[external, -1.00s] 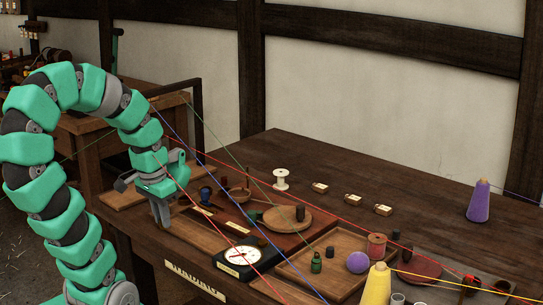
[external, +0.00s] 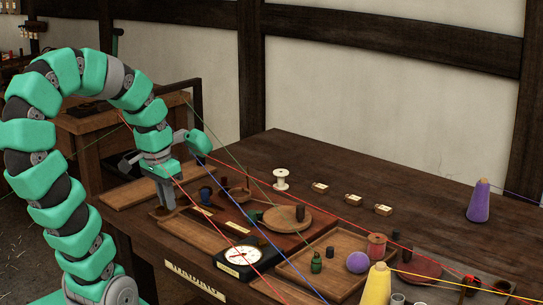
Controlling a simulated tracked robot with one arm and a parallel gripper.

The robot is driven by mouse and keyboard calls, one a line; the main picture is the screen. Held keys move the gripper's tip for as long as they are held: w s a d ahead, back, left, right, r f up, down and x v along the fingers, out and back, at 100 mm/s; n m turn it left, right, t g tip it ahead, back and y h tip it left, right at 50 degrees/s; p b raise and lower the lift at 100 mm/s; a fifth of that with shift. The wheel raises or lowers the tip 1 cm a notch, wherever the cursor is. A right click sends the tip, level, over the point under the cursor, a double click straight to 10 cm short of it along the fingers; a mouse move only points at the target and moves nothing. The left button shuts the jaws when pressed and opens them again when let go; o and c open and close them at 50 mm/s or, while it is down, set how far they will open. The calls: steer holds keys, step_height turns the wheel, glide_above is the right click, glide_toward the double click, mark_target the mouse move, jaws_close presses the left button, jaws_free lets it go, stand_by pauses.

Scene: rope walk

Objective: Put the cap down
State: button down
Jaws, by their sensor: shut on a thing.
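My gripper (external: 167,203) points down at the near left part of the bench, by the left end of a brown wooden board. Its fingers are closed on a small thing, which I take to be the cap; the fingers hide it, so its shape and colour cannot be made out. The fingertips are low over a shallow wooden tray (external: 190,229); I cannot tell whether they touch it.
A round dial (external: 242,256) lies at the front edge. Coloured yarns cross the view. The back of the bench (external: 400,180) is mostly clear.

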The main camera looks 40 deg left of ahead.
steer(key=w+r+p, duration=0.3)
steer(key=w+p, duration=0.1)
steer(key=w, duration=1)
steer(key=m+p, duration=0.1)
steer(key=p, duration=0.2)
glide_above(282, 172)
step_height(282, 172, down, 3)
steer(key=shift+s+a+f, duration=0.1)
steer(key=shift+s, duration=0.05)
steer(key=shift+f, duration=1.8)
steer(key=c, duration=1.4)
jaws_free()
steer(key=shift+o, duration=0.2)
